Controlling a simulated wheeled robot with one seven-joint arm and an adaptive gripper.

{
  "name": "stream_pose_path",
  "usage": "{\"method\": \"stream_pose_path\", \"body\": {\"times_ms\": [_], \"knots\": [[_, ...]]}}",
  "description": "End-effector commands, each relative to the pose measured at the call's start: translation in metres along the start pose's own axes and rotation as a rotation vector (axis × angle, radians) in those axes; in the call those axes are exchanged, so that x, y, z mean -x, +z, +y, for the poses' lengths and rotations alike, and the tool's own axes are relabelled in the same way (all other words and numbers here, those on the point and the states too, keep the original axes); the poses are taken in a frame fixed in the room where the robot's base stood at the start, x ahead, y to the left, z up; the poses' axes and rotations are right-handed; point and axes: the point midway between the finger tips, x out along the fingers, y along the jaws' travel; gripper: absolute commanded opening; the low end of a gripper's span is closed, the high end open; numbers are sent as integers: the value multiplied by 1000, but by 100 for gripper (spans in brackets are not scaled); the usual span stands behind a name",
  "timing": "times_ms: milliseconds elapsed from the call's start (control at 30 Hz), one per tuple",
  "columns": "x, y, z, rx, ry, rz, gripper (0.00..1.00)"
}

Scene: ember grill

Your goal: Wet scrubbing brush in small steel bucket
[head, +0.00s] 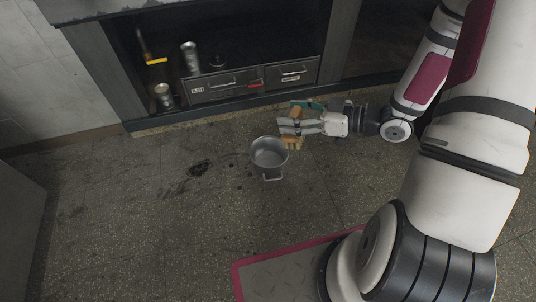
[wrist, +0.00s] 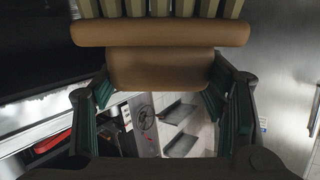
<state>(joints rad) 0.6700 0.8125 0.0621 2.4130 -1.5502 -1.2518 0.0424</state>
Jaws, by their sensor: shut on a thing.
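The small steel bucket (head: 268,160) stands upright on the floor, its open top facing up and its handle at the near side. My gripper (head: 290,126) is just beyond and to the right of the bucket. It is shut on the scrubbing brush (head: 293,143), whose tan parts show around the fingers. In the wrist view the brush's wooden body (wrist: 160,33) and pale bristles fill the top, with the fingers (wrist: 160,80) at either side of the wood. The bucket is not recognisable in the wrist view, and I cannot tell what is inside it.
A dark cabinet with drawers (head: 225,85) stands along the back. Metal canisters (head: 190,57) and a yellow-headed tool (head: 156,61) are in its opening. A dark stain (head: 199,168) marks the floor left of the bucket. The floor to the left and in front is clear.

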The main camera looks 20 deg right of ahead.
Motion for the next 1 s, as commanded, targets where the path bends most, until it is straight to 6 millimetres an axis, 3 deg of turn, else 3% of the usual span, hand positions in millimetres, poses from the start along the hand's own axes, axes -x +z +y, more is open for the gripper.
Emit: {"method": "stream_pose_path", "body": {"times_ms": [1000], "knots": [[-20, 72, 9, 1, 0, 1, 33]]}}
